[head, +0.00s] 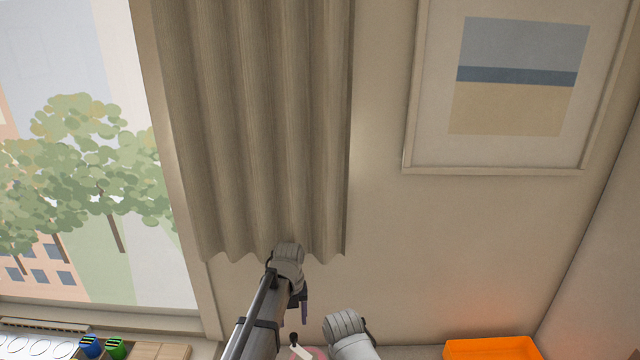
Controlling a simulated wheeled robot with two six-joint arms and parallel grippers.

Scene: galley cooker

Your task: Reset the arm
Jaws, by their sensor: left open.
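My left arm comes up from the bottom edge in the head view, in front of the curtain's lower hem. My left gripper (304,308) shows as a small dark shape below the wrist, open, with nothing seen between its fingers. The fingers are small and partly hidden by the arm. A rounded grey link of my right arm shows at the bottom, just right of the left arm. The right gripper is out of view.
A beige curtain (250,120) hangs behind the left arm, beside a window (80,150). A framed picture (520,80) hangs at upper right. An orange container (490,348) stands at lower right. Blue (90,346) and green (115,347) items and a wooden board (160,351) are at lower left.

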